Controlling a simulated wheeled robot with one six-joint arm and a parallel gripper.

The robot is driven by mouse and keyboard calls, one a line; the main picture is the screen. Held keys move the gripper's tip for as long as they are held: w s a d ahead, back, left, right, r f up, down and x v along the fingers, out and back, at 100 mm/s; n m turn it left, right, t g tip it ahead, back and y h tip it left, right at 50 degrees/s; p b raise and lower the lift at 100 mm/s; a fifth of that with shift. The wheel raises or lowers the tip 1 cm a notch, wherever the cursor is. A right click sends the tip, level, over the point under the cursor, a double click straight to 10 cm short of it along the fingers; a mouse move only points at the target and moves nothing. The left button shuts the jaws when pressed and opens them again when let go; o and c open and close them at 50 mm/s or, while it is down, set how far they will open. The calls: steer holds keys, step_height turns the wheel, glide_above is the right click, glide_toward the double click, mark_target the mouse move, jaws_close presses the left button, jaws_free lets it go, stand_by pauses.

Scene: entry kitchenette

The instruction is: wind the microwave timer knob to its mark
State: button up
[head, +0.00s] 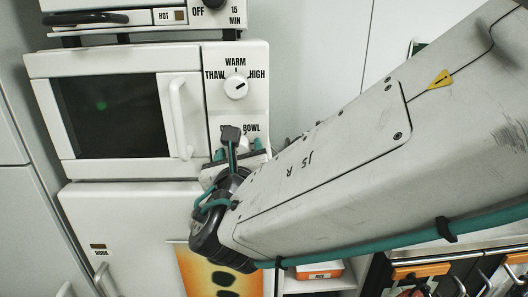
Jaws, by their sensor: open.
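The white microwave (185,62) stands at the left, its dark-windowed door (110,115) shut. Its right panel has an upper knob (235,86) among the labels THAW, WARM and HIGH. Below it, the word BOWL (251,128) shows beside my gripper. My gripper (239,153) is open at the lower part of this panel, its two fingers apart. It covers the area under the label, so the lower knob and any pointer on it are hidden. I cannot tell whether the fingers touch anything.
The door handle (178,117) stands out just left of my gripper. Another appliance (160,14) with a dark knob marked OFF and 15 MIN sits above. A white cabinet (125,225) is below. Orange-handled items (420,271) are at the lower right.

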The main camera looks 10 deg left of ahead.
steer(key=c, duration=1.1)
steer(key=shift+o, duration=0.2)
steer(key=m, duration=0.6)
steer(key=shift+m, duration=0.5)
